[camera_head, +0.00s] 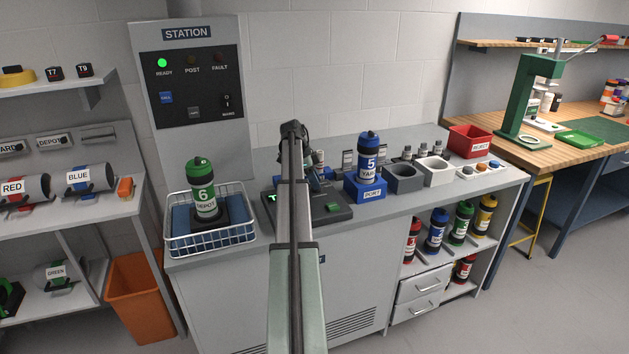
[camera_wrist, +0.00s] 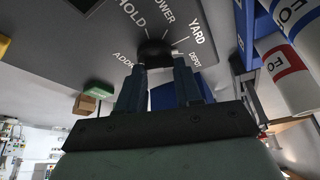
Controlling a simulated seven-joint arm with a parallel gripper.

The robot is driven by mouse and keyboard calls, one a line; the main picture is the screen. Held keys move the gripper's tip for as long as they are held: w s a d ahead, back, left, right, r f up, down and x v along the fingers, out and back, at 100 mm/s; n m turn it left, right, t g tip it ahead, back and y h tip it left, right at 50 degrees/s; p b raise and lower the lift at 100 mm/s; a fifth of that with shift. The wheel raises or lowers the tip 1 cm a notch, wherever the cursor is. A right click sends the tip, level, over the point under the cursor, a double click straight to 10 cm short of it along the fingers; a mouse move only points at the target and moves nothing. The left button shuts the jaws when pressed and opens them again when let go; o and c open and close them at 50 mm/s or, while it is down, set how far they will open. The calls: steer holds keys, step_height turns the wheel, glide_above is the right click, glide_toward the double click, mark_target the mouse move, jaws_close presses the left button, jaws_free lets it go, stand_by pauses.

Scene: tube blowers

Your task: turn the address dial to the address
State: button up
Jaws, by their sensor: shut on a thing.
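The address dial (camera_wrist: 155,47) is a round black knob on a dark panel in the wrist view. White labels ring it: HOLD, one ending in OWER, YARD and DEPOT, with ADD... at the lower left. My gripper (camera_wrist: 159,66) has one finger on each side of the knob and is shut on it. The knob's pointer is hidden, so its setting cannot be told. In the head view my arm covers the gripper and the dial; the dark console (camera_head: 332,213) shows around it. A green canister (camera_head: 204,188) marked 6 DEPOT stands in a wire basket (camera_head: 212,240).
A blue canister (camera_head: 368,151) marked 5 with a partly readable YARD label stands in the blue PORT holder (camera_head: 364,190) right of the console. Grey holders (camera_head: 404,179) and a red reject bin (camera_head: 469,142) are farther right. The station panel (camera_head: 193,95) lights READY green.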

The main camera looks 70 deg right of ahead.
steer(key=shift+d+m+y, duration=0.1)
steer(key=shift+m+y, duration=0.3)
steer(key=shift+m, duration=0.7)
steer(key=o, duration=1)
steer(key=shift+o, duration=0.2)
steer(key=v, duration=1.3)
steer(key=shift+w+r, duration=0.2)
steer(key=shift+r, duration=0.1)
